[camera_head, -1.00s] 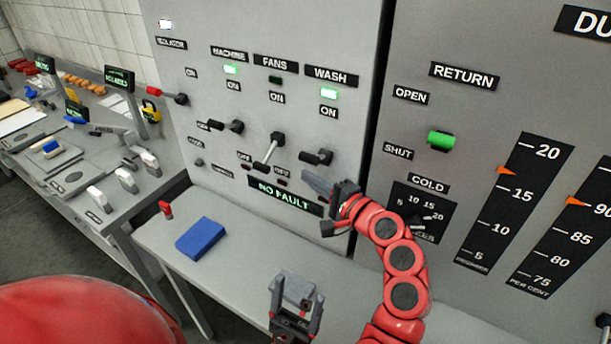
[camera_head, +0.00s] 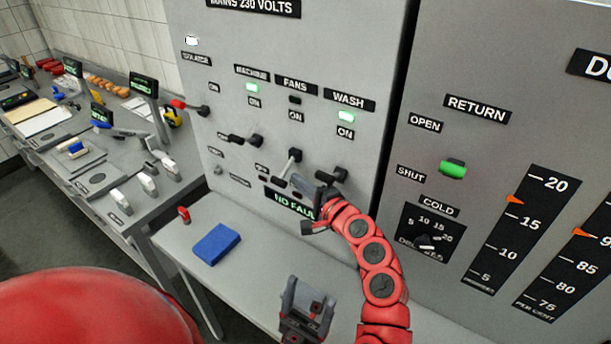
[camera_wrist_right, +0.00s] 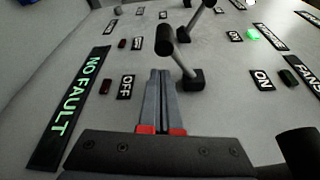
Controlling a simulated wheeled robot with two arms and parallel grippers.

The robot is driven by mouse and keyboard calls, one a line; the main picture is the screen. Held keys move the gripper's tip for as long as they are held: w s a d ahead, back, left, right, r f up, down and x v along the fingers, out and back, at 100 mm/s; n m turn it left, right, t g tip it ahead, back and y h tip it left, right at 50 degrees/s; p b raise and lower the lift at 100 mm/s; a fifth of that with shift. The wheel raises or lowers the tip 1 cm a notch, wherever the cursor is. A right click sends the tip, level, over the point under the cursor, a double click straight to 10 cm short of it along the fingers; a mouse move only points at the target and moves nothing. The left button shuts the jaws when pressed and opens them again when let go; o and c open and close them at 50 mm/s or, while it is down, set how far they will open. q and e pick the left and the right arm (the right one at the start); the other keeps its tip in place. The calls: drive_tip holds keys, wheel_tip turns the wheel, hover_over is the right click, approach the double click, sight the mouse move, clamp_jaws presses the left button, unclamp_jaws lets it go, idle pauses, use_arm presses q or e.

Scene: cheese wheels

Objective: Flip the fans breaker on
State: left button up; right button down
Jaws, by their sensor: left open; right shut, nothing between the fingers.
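The fans breaker lever (camera_head: 290,167) is on the grey panel, its handle slanting down toward the OFF side. The FANS lamp (camera_head: 295,99) is dark. In the right wrist view the lever's black knob (camera_wrist_right: 165,40) stands off the panel, leaning toward the OFF label (camera_wrist_right: 125,87), away from the ON label (camera_wrist_right: 262,80). My right gripper (camera_head: 297,183) is shut and empty, close to the lever's lower end; in the right wrist view its fingertips (camera_wrist_right: 160,73) are just below the knob. Contact is unclear. My left gripper (camera_head: 305,292) is open and empty above the ledge.
The machine lever (camera_head: 250,139) and wash lever (camera_head: 333,174) flank the fans lever; their lamps are green. A NO FAULT display (camera_head: 280,201) sits below. A blue block (camera_head: 216,244) and a small red object (camera_head: 184,214) lie on the ledge. A cluttered bench stands left.

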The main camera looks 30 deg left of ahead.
drive_tip(key=shift+s+r+p, duration=0.15)
drive_tip(key=shift+s+p, duration=0.25)
drive_tip(key=shift+s, duration=0.45)
drive_tip(key=shift+s+a+r, duration=0.1)
drive_tip(key=shift+s+r, duration=0.45)
drive_tip(key=shift+r, duration=0.25)
drive_tip(key=shift+w, duration=0.1)
